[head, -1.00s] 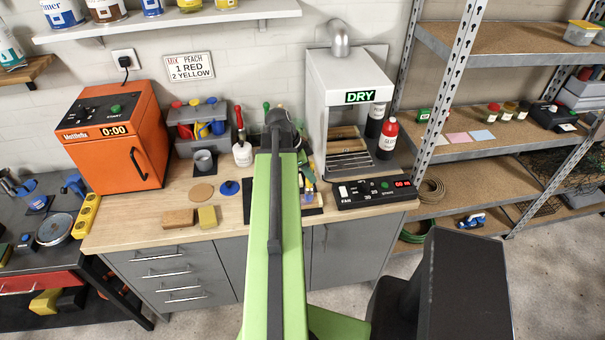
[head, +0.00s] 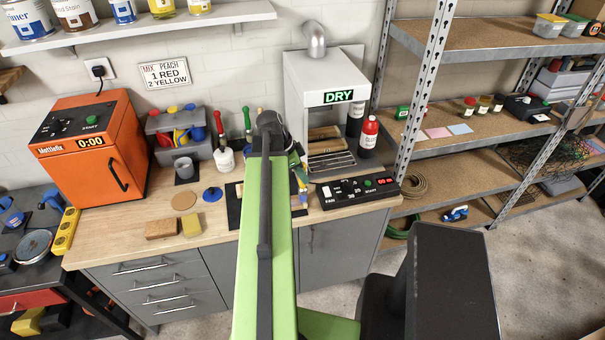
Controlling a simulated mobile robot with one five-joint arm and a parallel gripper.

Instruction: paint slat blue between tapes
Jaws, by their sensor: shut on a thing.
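My green arm reaches forward over the workbench (head: 110,258). Its dark wrist end covers most of my gripper (head: 297,163), which shows only as a dark shape at the right of the arm, above a black mat (head: 234,212). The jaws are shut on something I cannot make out. Small blue and yellow parts (head: 302,185) show just below it; I cannot tell whether they are held or lie on the mat. No slat with tapes can be made out. Brushes stand in jars behind the arm, one with a red handle (head: 218,122) and one with a green handle (head: 247,122).
A grey drying booth (head: 312,78) marked DRY stands right of the arm, with a wooden piece (head: 322,137) inside and a control panel (head: 358,190) in front.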

